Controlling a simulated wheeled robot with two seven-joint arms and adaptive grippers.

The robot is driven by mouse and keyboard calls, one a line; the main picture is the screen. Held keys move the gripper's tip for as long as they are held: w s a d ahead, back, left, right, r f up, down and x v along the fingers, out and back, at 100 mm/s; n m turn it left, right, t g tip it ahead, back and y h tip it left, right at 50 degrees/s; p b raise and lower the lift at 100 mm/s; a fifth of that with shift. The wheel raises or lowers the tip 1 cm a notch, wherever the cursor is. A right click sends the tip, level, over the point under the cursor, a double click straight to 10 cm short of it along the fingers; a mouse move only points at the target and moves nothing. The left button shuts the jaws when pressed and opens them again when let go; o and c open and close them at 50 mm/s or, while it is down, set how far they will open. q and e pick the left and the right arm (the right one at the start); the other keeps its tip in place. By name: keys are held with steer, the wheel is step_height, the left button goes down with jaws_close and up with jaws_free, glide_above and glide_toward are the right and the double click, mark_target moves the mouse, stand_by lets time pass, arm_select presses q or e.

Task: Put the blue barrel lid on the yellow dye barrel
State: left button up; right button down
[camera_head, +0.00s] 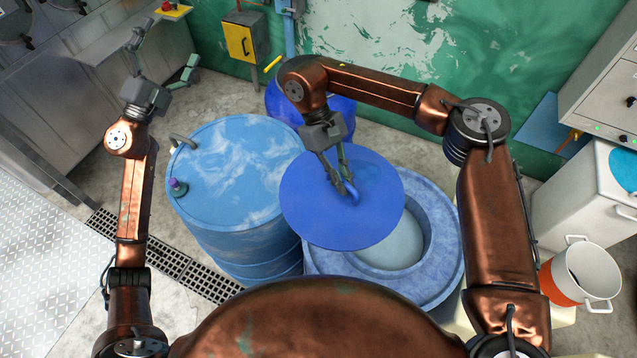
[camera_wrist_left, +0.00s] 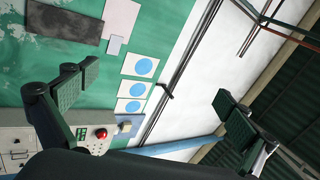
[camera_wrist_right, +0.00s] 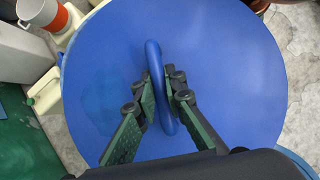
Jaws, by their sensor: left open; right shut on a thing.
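The blue barrel lid (camera_head: 315,215) is a flat disc with a loop handle. My right gripper (camera_head: 347,188) is shut on the handle, which stands between its fingers in the right wrist view (camera_wrist_right: 160,85). The lid hangs over the left part of an open blue drum (camera_head: 440,240) with a pale inside, and covers part of its opening. I cannot tell the gap between them. No barrel that is plainly yellow shows; I cannot tell which drum holds yellow dye. My left gripper (camera_head: 163,58) is open and empty, raised at the left, away from the drums.
A closed light-blue drum (camera_head: 240,165) stands left of the open drum. A darker blue drum (camera_head: 285,104) is behind. An orange and white bucket (camera_head: 580,275) and a white cabinet (camera_head: 590,200) are at the right. A floor grate (camera_head: 180,265) lies at the left.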

arm_select(q)
steer(key=s+d+r+m+g+h, duration=0.4)
steer(key=s+d+r+m, duration=0.1)
steer(key=d+m, duration=0.15)
steer(key=s+d+r+m+g+h, duration=0.3)
steer(key=s+d+r+m+h, duration=0.15)
steer(key=d, duration=0.35)
steer(key=s+d+r+m+g+y, duration=0.1)
steer(key=s+d+m+g+y, duration=0.1)
steer(key=s+d+m+g, duration=0.8)
arm_select(e)
steer(key=shift+r, duration=0.1)
arm_select(q)
steer(key=s+d+f+m+t+y, duration=0.1)
steer(key=s+d+f+y, duration=0.2)
steer(key=f, duration=0.6)
steer(key=s+d+f+m+y, duration=0.1)
steer(key=s+d+f+y, duration=0.25)
steer(key=f, duration=0.65)
steer(key=s+d+f+m+t+y, duration=0.1)
steer(key=s+d+f+y, duration=0.25)
steer(key=f, duration=0.55)
steer(key=x, duration=0.8)
steer(key=a+x, duration=0.1)
steer(key=x, duration=0.3)
steer(key=shift+w+a+f, duration=0.1)
steer(key=shift+w+f, duration=0.1)
steer(key=shift+f, duration=0.1)
steer(key=shift+c, duration=0.4)
